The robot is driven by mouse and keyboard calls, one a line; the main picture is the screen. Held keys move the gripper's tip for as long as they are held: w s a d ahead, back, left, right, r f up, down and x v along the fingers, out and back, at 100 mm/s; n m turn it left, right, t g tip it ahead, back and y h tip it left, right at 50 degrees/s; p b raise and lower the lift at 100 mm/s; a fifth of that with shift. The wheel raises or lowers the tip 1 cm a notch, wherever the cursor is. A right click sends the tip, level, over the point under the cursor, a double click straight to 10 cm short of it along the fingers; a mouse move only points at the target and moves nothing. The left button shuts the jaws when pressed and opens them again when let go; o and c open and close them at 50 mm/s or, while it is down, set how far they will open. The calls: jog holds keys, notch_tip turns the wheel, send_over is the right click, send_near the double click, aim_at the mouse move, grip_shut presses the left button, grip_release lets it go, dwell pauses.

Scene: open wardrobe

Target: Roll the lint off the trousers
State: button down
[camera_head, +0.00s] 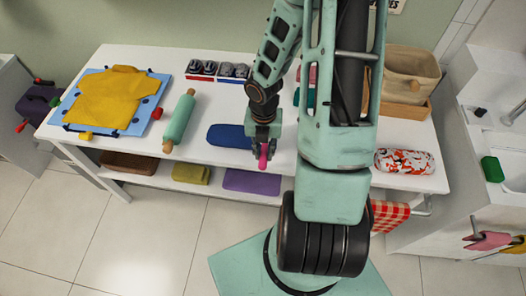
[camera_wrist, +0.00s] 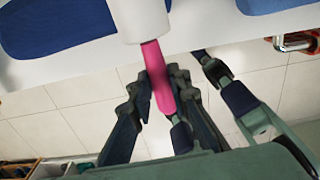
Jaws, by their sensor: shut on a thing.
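My gripper (camera_head: 263,146) is over the front part of the white table and shut on a pink handle (camera_head: 263,159). In the wrist view, the pink handle (camera_wrist: 158,75) passes between the fingers of my gripper (camera_wrist: 160,92) and joins a white roller head (camera_wrist: 144,20), cut off by the top edge. A dark blue folded cloth (camera_head: 228,136), perhaps the trousers, lies on the table just left of my gripper. Blue cloth (camera_wrist: 60,22) also shows at the upper left of the wrist view. Lint is too small to make out.
A yellow shirt (camera_head: 118,92) lies on a blue board at the left. A green roller with wooden ends (camera_head: 179,120) lies beside it. Shoes (camera_head: 203,68) stand at the back. A basket (camera_head: 411,75) and a patterned roll (camera_head: 404,161) are at the right.

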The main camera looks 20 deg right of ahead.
jog(key=shift+r, duration=3.95)
